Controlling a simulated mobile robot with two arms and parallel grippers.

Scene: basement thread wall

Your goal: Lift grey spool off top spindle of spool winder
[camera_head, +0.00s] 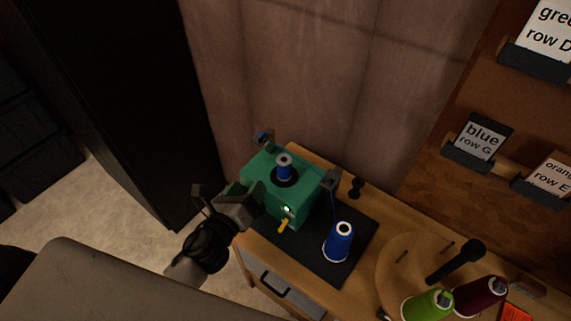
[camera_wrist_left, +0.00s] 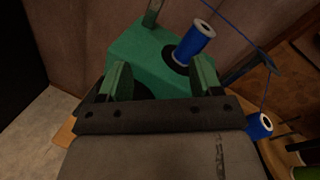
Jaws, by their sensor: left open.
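The green spool winder (camera_head: 258,170) stands on a dark mat on the wooden bench. A small spool (camera_head: 284,168) sits upright on its top spindle; it has pale grey ends and blue thread wound around it. In the left wrist view the spool (camera_wrist_left: 195,42) stands beyond the fingers, right of centre, with a blue thread running off to the right. My left gripper (camera_head: 246,200) is open and empty at the winder's near left side, below the spool and apart from it. In the left wrist view the two fingers (camera_wrist_left: 162,82) point at the winder's body (camera_wrist_left: 148,50).
A large blue cone (camera_head: 338,242) stands on the mat (camera_head: 354,225), right of the winder. Green (camera_head: 428,304) and dark red (camera_head: 480,295) cones stand at the front right. A yellow lever (camera_head: 284,226) sticks out of the winder. A tall dark cabinet (camera_head: 130,90) stands left.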

